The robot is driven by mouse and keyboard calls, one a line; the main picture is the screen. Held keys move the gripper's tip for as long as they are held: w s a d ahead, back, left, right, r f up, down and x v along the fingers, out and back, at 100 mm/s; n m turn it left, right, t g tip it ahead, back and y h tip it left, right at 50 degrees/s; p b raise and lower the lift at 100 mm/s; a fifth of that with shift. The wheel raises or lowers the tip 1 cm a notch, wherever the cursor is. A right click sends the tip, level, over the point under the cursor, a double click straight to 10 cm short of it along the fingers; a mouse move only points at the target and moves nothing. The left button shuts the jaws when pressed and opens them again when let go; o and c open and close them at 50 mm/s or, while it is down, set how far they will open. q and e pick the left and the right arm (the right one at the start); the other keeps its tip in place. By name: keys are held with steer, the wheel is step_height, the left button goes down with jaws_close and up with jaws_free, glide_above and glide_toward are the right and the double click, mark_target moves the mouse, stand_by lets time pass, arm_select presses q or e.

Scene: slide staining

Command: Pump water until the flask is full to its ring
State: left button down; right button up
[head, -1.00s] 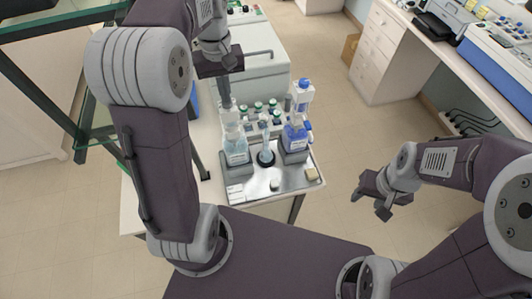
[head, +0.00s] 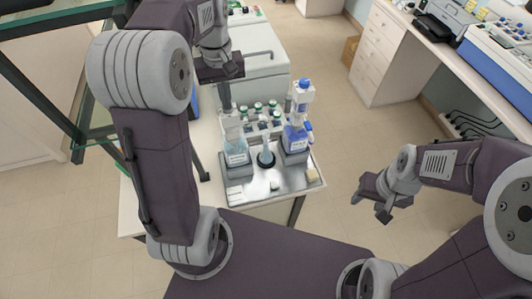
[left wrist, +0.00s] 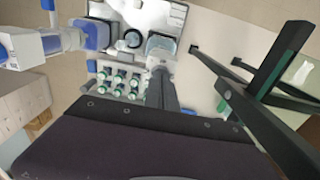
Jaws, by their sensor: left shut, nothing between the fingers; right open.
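A clear bottle of pale blue liquid (head: 236,152) with a white label stands on the left of the grey tray (head: 240,197). The small flask (head: 266,156) stands just right of it on a dark round base; its ring and liquid level are too small to read. My left gripper (head: 227,108) is shut and empty, pointing down at the top of the clear bottle. In the left wrist view, the shut fingers (left wrist: 159,72) end at the clear bottle (left wrist: 161,46); contact is unclear. My right gripper (head: 376,201) is open and empty, off the bench's right side.
A bottle of darker blue liquid (head: 296,136) with a blue top stands right of the flask. A rack of green-capped vials (head: 262,110) is behind. A small beige block (head: 312,176) lies on the tray's right edge.

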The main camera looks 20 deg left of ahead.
arm_select(q)
steer(key=shift+f, duration=0.1)
stand_by(0.3)
step_height(320, 180, up, 6)
steer(key=p, duration=0.5)
steer(key=shift+f+p, duration=0.1)
steer(key=shift+p, duration=0.25)
stand_by(0.5)
step_height(320, 180, up, 5)
steer(key=p, duration=0.5)
steer(key=s+d+f+m+t, duration=0.2)
steer(key=s+d+f+m, duration=0.4)
steer(key=s+f, duration=0.4)
step_height(320, 180, down, 22)
steer(key=s+d+b, duration=0.1)
steer(key=s+b, duration=0.1)
steer(key=b, duration=1.7)
steer(key=shift+s+d+g, duration=0.25)
steer(key=shift+s+g, duration=0.1)
steer(key=shift+g, duration=0.05)
